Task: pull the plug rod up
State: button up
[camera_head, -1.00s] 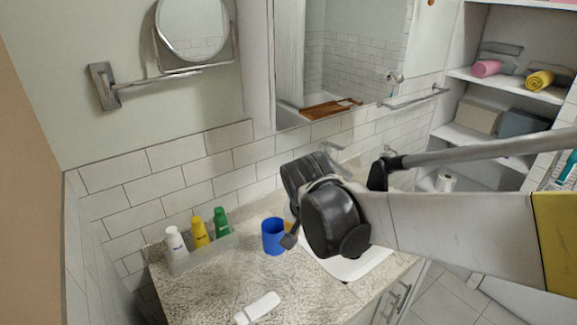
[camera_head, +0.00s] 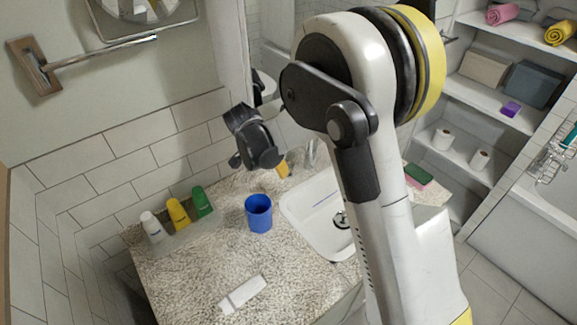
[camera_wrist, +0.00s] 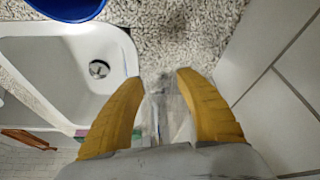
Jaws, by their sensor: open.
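My gripper (camera_wrist: 158,74) is open, with its two yellow fingers spread apart above the back of the counter. In the head view my gripper (camera_head: 283,168) is seen partly, just left of the grey faucet (camera_head: 311,153). In the wrist view the metal faucet (camera_wrist: 158,108) stands between the fingers, blurred. I cannot make out the plug rod apart from the faucet. No contact shows. The white sink basin (camera_head: 300,203) has a dark drain (camera_head: 341,219), which also shows in the wrist view (camera_wrist: 98,69).
A blue cup (camera_head: 258,214) stands left of the sink on the speckled counter (camera_head: 195,270). White, yellow and green tubes (camera_head: 178,214) stand in a holder by the tiled wall. A white object (camera_head: 243,294) lies at the front. A sponge (camera_head: 418,175) lies right of the sink.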

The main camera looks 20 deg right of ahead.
aim_at(289, 166)
jog(key=w+d, duration=0.2)
jog(key=d, duration=0.1)
jog(key=shift+w+d+f+b, duration=0.1)
jog(key=shift+w+d+b, duration=0.2)
jog(key=shift+w+b, duration=0.1)
jog(key=x, duration=0.1)
jog(key=b+x, duration=0.1)
jog(key=x, duration=0.2)
jog(key=shift+w+d+r, duration=0.2)
jog(key=shift+w+d, duration=0.05)
jog(key=shift+w+d+f+b, duration=0.2)
jog(key=shift+f+b, duration=0.1)
jog(key=shift+f, duration=0.25)
grip_shut()
